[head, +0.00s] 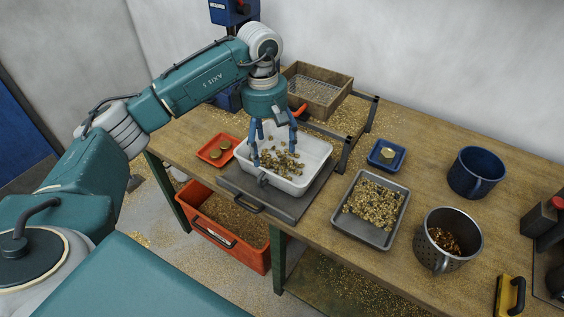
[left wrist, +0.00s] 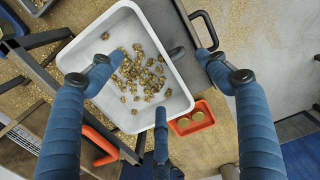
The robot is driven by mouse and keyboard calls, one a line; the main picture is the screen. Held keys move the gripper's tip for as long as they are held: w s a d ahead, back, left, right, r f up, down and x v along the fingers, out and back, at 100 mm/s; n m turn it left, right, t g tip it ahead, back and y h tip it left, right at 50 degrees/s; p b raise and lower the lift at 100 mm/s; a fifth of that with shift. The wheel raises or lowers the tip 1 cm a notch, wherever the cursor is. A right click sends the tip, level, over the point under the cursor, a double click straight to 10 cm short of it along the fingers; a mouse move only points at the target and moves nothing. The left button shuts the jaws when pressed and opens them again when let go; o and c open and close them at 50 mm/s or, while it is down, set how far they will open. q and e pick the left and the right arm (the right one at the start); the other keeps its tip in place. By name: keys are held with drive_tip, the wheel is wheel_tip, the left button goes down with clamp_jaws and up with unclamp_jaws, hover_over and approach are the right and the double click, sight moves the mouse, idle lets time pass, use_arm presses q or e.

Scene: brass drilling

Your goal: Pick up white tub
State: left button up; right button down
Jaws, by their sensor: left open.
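The white tub (head: 313,160) is a rectangular open tray on a dark grey plate (head: 304,199) on the wooden bench. Several small brass pieces lie in it. My left gripper (head: 272,160) is open over the left part of the tub, its blue fingers pointing down. In the left wrist view the white tub (left wrist: 178,98) lies below the gripper (left wrist: 155,95), with the fingers spread around and over it. Whether any finger touches the tub I cannot tell. Nothing is held. My right gripper is not in view.
A small orange tray (head: 218,150) with brass discs sits left of the tub. A wooden sieve box (head: 318,93) on a black rail frame stands behind. A grey tray (head: 375,209), a blue dish (head: 386,154), a blue mug (head: 477,173) and a steel pot (head: 447,239) stand to the right.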

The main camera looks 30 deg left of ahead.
use_arm(q)
drive_tip(key=a, duration=0.1)
drive_tip(key=p, duration=0.2)
hover_over(265, 170)
wheel_tip(265, 170, down, 5)
drive_tip(key=shift+w+f, duration=0.1)
drive_tip(key=shift+f+p, duration=0.2)
drive_tip(key=shift+p, duration=0.1)
drive_tip(key=f, duration=0.1)
drive_tip(key=f+p, duration=0.2)
drive_tip(key=shift+s+f, duration=0.25)
drive_tip(key=shift+f, duration=0.65)
drive_tip(key=c, duration=1.7)
drive_tip(key=shift+r, duration=0.1)
drive_tip(key=shift+c, duration=0.9)
drive_tip(key=shift+w, duration=0.1)
drive_tip(key=shift+r, duration=0.15)
